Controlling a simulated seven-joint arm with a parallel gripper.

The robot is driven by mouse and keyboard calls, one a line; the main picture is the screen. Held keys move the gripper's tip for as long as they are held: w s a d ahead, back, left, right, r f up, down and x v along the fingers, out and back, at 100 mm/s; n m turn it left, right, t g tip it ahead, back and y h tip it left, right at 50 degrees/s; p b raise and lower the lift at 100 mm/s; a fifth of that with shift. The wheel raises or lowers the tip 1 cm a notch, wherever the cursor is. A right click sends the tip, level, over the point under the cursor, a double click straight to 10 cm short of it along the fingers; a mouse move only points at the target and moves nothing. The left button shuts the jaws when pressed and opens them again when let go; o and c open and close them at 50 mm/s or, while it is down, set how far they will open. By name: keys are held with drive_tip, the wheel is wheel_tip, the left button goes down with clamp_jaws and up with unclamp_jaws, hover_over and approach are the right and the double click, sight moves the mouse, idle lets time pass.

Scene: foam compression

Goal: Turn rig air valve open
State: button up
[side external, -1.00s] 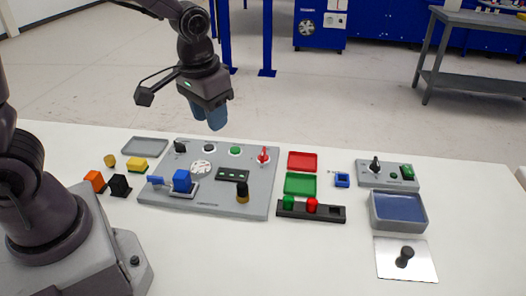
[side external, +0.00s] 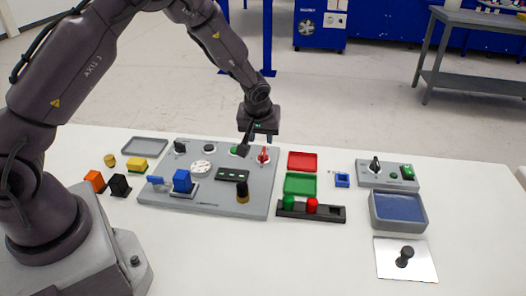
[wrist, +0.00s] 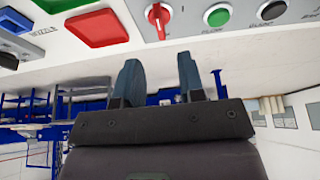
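A red-handled knob (side external: 264,155) stands at the back right corner of the grey rig panel (side external: 225,208). It also shows in the wrist view (wrist: 160,16), on a white round plate, with its handle roughly in line with my fingers. The small lettering beside it is too blurred to read, so I cannot confirm it is the air valve. My gripper (side external: 261,137) is just above and behind this knob, pointing down. In the wrist view my gripper (wrist: 160,80) has its two blue-grey fingers apart with nothing between them. The fingertips appear clear of the knob.
A green button (wrist: 218,15) and a black button (wrist: 272,10) sit beside the knob. A red tray (side external: 302,161) and a green tray (side external: 300,184) lie to its right. A small box with a black knob (side external: 375,164) stands farther right.

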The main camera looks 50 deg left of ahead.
sight(263, 152)
drive_tip(key=x, duration=0.8)
drive_tip(key=shift+f, duration=0.25)
clamp_jaws()
